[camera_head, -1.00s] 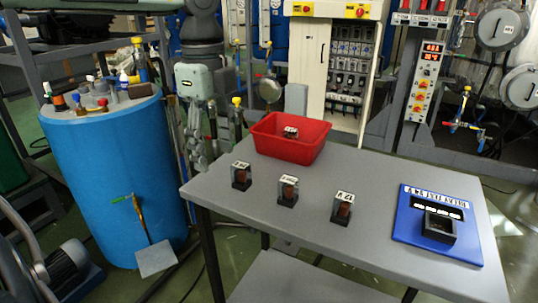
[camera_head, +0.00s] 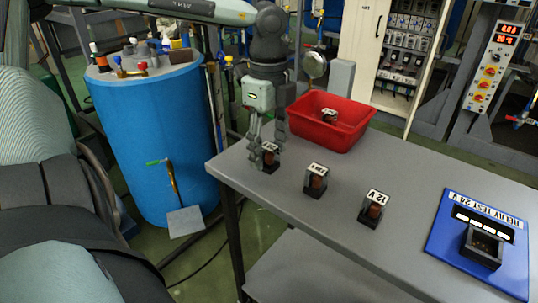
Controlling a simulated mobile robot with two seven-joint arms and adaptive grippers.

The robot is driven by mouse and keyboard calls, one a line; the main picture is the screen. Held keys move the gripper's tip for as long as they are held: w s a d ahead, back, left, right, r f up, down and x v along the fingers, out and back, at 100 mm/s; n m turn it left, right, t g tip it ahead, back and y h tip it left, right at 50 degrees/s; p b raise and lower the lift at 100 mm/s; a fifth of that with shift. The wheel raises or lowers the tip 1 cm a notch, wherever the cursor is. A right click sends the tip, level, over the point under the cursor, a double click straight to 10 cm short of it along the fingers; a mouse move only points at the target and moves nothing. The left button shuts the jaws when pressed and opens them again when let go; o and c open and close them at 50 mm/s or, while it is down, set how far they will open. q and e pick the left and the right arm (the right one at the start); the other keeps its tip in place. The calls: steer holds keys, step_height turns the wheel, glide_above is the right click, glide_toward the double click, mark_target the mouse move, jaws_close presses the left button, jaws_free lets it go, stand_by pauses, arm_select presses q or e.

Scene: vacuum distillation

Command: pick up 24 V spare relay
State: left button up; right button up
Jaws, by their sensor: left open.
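Three small dark relays with orange-brown insides and white top labels stand in a row on the grey table (camera_head: 400,165). The left relay (camera_head: 270,163) has a label too small to read surely. The middle relay (camera_head: 315,184) has a label that is also unclear, and the right relay (camera_head: 374,208) reads 12 V. My left gripper (camera_head: 265,148) is open, pointing down at the left relay, its fingers close beside and behind that relay; I cannot tell whether they touch. My right gripper is not in view.
A red bin (camera_head: 345,133) holding another relay (camera_head: 329,116) stands just behind and right of my gripper. A blue relay test board (camera_head: 448,232) with a black socket (camera_head: 482,247) lies at the right. A blue drum (camera_head: 165,150) with bottles stands left of the table.

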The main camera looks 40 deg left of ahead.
arm_select(q)
jaws_close()
stand_by(0.3)
steer(key=shift+r, duration=0.1)
